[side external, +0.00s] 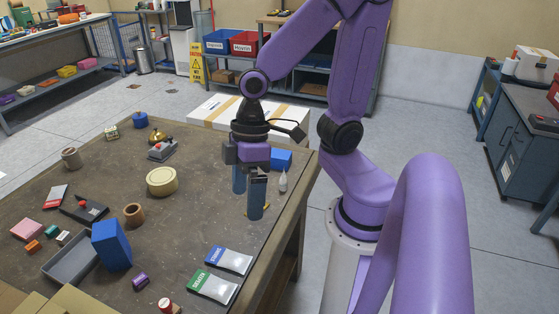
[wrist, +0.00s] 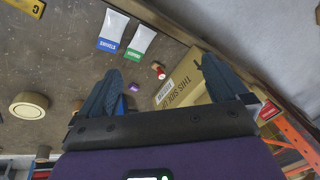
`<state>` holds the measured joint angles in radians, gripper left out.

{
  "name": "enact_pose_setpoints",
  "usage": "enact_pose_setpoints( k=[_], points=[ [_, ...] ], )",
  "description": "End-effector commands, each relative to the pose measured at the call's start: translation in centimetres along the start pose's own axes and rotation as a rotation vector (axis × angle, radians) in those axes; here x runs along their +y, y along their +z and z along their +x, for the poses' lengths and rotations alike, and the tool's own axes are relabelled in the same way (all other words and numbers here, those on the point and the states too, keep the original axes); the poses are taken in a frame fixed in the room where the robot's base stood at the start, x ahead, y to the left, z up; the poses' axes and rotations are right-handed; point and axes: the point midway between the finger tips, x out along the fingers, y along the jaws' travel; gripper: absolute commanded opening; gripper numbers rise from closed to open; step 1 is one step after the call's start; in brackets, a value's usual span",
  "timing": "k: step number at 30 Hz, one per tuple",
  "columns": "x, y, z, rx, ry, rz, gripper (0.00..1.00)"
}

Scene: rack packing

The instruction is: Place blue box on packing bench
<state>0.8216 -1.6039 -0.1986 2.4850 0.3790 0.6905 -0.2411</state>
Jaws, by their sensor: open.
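A tall blue box (side external: 111,246) stands upright at the front left of the brown packing bench (side external: 195,205), against a grey tray. A smaller blue box (side external: 280,158) sits at the bench's right edge, just behind my gripper (side external: 247,203). My gripper is open and empty above the right part of the bench, its fingers pointing down. In the wrist view the fingers (wrist: 161,68) are spread apart with nothing held between them. A bit of blue (wrist: 119,104) shows there beside the left finger, mostly hidden; I cannot tell for sure which box it is.
The grey tray (side external: 70,261) lies beside the tall box. Two pouches, blue-ended (side external: 229,260) and green-ended (side external: 212,286), lie near the front right edge. A tape roll (side external: 161,181), a white bottle (side external: 283,181) and a cardboard box (wrist: 182,82) are also here. The bench's middle is mostly clear.

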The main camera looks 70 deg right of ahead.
Motion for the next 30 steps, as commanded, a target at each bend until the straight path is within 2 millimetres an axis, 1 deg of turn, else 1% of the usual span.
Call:
enact_pose_setpoints(
  k=[1,5,8,9,11,12,14,15,16,17,18,20,21,23,24,26,27,29,30],
  points=[
    [0.9,-1.3,0.1,0.041,-0.014,0.068,1.0],
    [3.7,-4.6,0.1,0.166,-0.033,0.235,1.0],
    [6.8,-6.7,-0.2,0.265,-0.021,0.369,1.0],
    [8.2,-7.4,-0.4,0.303,-0.01,0.423,1.0],
    [10.5,-8.3,-0.7,0.36,0.011,0.508,1.0],
    [12.1,-8.7,-0.9,0.396,0.029,0.564,1.0],
    [14.7,-9.0,-1.3,0.447,0.063,0.651,1.0],
    [16.4,-9.1,-1.6,0.48,0.088,0.709,1.0],
    [17.8,-9.0,-1.8,0.502,0.109,0.753,1.0],
    [19.1,-8.8,-2.0,0.523,0.131,0.799,1.0],
    [20.9,-8.4,-2.3,0.549,0.163,0.859,1.0],
    [23.5,-7.6,-2.8,0.582,0.213,0.951,1.0],
    [25.2,-6.8,-3.0,0.601,0.249,1.013,1.0],
    [27.7,-5.3,-3.5,0.623,0.306,1.109,1.0],
    [29.2,-4.2,-3.7,0.632,0.345,1.172,1.0],
    [31.3,-2.2,-4.1,0.642,0.403,1.272,1.0],
    [32.5,-0.7,-4.2,0.642,0.443,1.337,1.0],
    [34.1,1.7,-4.5,0.637,0.501,1.438,1.0],
    [35.0,3.5,-4.6,0.627,0.54,1.505,1.0]
  ],
)
